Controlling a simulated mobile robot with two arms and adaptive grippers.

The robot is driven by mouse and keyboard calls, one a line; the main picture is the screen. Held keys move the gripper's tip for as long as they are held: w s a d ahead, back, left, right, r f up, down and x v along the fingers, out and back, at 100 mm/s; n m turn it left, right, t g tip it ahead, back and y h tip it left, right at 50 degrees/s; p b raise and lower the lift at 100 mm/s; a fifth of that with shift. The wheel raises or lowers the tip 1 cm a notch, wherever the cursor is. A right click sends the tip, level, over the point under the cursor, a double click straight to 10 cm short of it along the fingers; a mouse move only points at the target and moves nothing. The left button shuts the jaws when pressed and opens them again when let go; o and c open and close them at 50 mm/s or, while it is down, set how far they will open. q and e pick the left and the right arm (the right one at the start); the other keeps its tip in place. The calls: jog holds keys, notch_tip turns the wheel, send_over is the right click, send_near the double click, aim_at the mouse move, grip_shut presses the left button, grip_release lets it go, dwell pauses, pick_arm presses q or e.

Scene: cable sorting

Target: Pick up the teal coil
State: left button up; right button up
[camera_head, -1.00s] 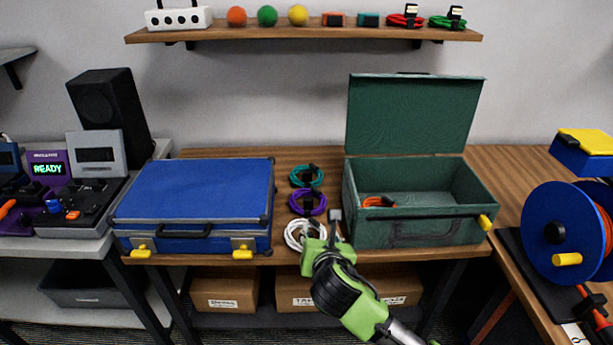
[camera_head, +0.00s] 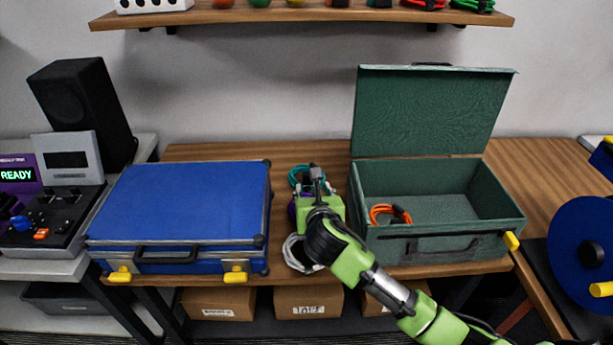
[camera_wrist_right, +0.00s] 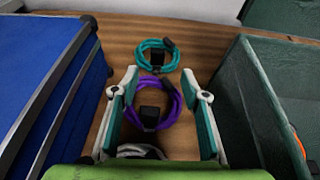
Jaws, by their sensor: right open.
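The teal coil (camera_wrist_right: 157,55) lies on the wooden table beyond the purple coil (camera_wrist_right: 152,104) in the right wrist view, with a dark tie at its edge. In the head view the teal coil (camera_head: 297,176) is partly hidden by my right gripper (camera_head: 316,182). My right gripper also shows in the right wrist view (camera_wrist_right: 160,118), open and empty, its fingers on either side of the purple coil and short of the teal one. The white coil (camera_head: 294,255) lies nearer the table's front edge, partly hidden by my arm. My left gripper is not in view.
A closed blue case (camera_head: 185,205) stands left of the coils. An open green box (camera_head: 440,240) stands right, with an orange coil (camera_head: 383,213) inside. The gap between them is narrow. A shelf (camera_head: 300,15) runs above, and a blue reel (camera_head: 580,245) stands far right.

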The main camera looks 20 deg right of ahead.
aim_at(308, 175)
jog(key=x, duration=0.4)
jog(key=shift+w+f, duration=0.2)
jog(key=shift+w+d+f, duration=0.1)
jog(key=shift+w, duration=0.5)
jog(key=shift+w+f, duration=0.15)
jog(key=shift+w, duration=0.2)
jog(key=x, duration=0.3)
jog(key=shift+w, duration=0.15)
jog(key=shift+w+d+f, duration=0.1)
jog(key=shift+w+f, duration=0.1)
jog(key=shift+w, duration=0.2)
jog(key=shift+c, duration=0.8)
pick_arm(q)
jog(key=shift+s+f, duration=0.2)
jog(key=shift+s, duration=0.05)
pick_arm(e)
grip_shut()
